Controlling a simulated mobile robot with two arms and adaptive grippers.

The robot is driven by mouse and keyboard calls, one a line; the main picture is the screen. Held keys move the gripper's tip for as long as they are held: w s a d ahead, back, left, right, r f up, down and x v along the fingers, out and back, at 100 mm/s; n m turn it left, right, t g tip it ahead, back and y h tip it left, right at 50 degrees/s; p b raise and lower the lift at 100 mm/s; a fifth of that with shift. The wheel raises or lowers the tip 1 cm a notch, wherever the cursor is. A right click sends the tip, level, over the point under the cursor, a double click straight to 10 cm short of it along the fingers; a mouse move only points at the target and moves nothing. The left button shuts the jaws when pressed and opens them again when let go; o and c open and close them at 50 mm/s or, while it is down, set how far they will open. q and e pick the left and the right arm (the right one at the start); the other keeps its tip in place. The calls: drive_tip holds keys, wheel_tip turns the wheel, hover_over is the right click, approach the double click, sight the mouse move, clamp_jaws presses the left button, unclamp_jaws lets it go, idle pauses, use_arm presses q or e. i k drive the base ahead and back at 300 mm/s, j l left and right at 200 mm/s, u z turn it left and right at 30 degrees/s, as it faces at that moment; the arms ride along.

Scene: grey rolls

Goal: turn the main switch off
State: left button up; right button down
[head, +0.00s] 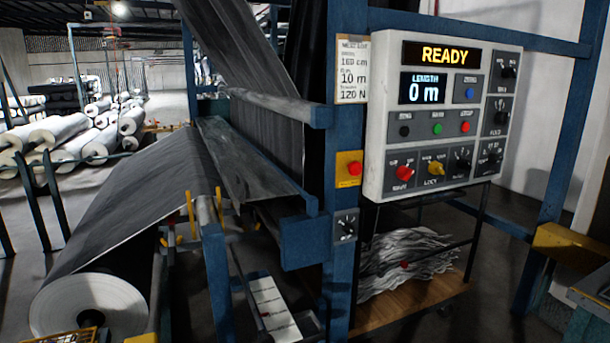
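A pale control panel (376,110) is fixed to the blue machine frame at the right, its display reading READY and LENGTH 0 m. Its lower row holds a red rotary knob (404,173), a yellow rotary knob (436,168) labelled LOCK, and black knobs (461,160). The small label under the red knob is too blurred to read surely, so I cannot tell if it is the main switch. A separate grey switch box (345,226) with a dark knob is on the blue post below. Neither of my grippers is in view.
A yellow box with a red button (355,169) sits left of the panel. A paper card (352,70) hangs above it. Grey fabric (130,195) runs down to a large roll (88,306). A wooden-floored cart with crumpled cloth (405,262) stands below the panel.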

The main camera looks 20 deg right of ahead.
sight(403, 173)
drive_tip(key=z, duration=1.4)
